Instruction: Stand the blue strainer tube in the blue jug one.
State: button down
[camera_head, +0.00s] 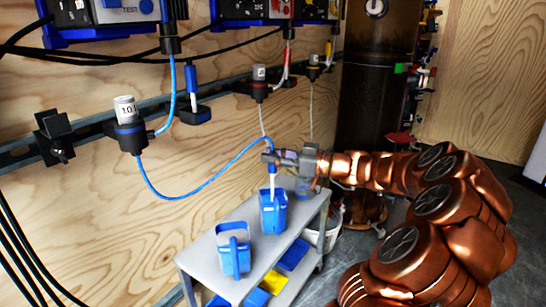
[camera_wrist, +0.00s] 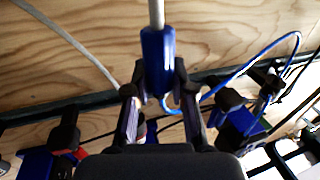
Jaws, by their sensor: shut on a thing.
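My gripper (camera_head: 270,157) is shut on the blue strainer tube (camera_wrist: 157,60), which has a blue upper part and a pale shaft. In the head view the tube (camera_head: 272,181) hangs roughly upright over a blue jug (camera_head: 273,214) on the cart. Its lower end meets the jug's mouth; I cannot tell whether it is inside or in front of the rim. A second blue jug (camera_head: 234,254) stands nearer, to the left. No number is readable on either jug. A blue hose (camera_head: 201,187) runs from the gripped tube to a wall-mounted pump (camera_head: 128,126).
The grey cart (camera_head: 208,262) carries the jugs, with blue and yellow items on its lower shelf. A greyish jug (camera_head: 306,186) stands behind my gripper. A white bucket (camera_head: 327,229) is right of the cart. Wall holders and cables line the plywood wall.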

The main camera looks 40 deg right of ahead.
jog(key=shift+f+b, duration=0.4)
jog(key=shift+b, duration=0.05)
dwell(0.3)
jog(key=c, duration=0.9)
grip_release()
jog(key=v, duration=1.2)
